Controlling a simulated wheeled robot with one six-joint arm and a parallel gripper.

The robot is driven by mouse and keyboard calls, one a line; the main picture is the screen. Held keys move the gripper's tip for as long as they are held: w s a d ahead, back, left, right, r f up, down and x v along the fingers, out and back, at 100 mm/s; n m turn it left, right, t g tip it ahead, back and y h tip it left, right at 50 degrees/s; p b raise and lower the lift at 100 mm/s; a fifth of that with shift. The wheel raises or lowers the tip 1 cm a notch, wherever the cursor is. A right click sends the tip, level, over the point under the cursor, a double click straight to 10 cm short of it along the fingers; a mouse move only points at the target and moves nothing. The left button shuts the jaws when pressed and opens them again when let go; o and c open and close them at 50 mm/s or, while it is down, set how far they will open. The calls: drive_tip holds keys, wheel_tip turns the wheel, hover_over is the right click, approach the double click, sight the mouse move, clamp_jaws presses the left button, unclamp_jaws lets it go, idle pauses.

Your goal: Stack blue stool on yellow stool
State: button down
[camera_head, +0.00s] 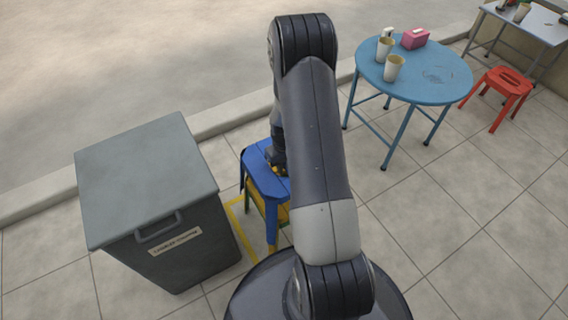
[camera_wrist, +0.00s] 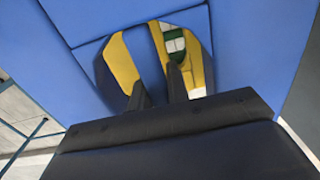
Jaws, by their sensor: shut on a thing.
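The blue stool (camera_head: 262,181) stands upright beside the grey bin, partly hidden by my arm. Yellow parts of the yellow stool (camera_head: 283,213) show directly beneath its seat, between the blue legs. I cannot tell whether the two stools touch. My gripper (camera_head: 278,163) is down at the blue seat. In the wrist view, the blue stool (camera_wrist: 255,45) fills most of the picture. My gripper (camera_wrist: 159,77) has its fingers at the seat's opening, shut on the blue strip between the holes. The yellow stool (camera_wrist: 120,62) shows through the opening, with a patch of green and white.
The grey lidded bin (camera_head: 145,180) stands close on the left. A yellow floor line (camera_head: 241,232) runs beside the stools. A round blue table (camera_head: 430,75) with cups and a pink box stands at right, near a red stool (camera_head: 505,90). Tiled floor is free at lower right.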

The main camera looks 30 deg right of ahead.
drive_tip(key=shift+f+b, duration=3.15)
drive_tip(key=shift+f, duration=1.3)
drive_tip(key=shift+s+f+b, duration=0.1)
drive_tip(key=shift+f+b, duration=0.4)
drive_tip(key=shift+f, duration=0.1)
drive_tip(key=c, duration=1.6)
unclamp_jaws()
drive_tip(key=o, duration=0.3)
drive_tip(key=shift+r, duration=0.1)
wheel_tip(320, 180, up, 11)
drive_tip(key=p, duration=0.4)
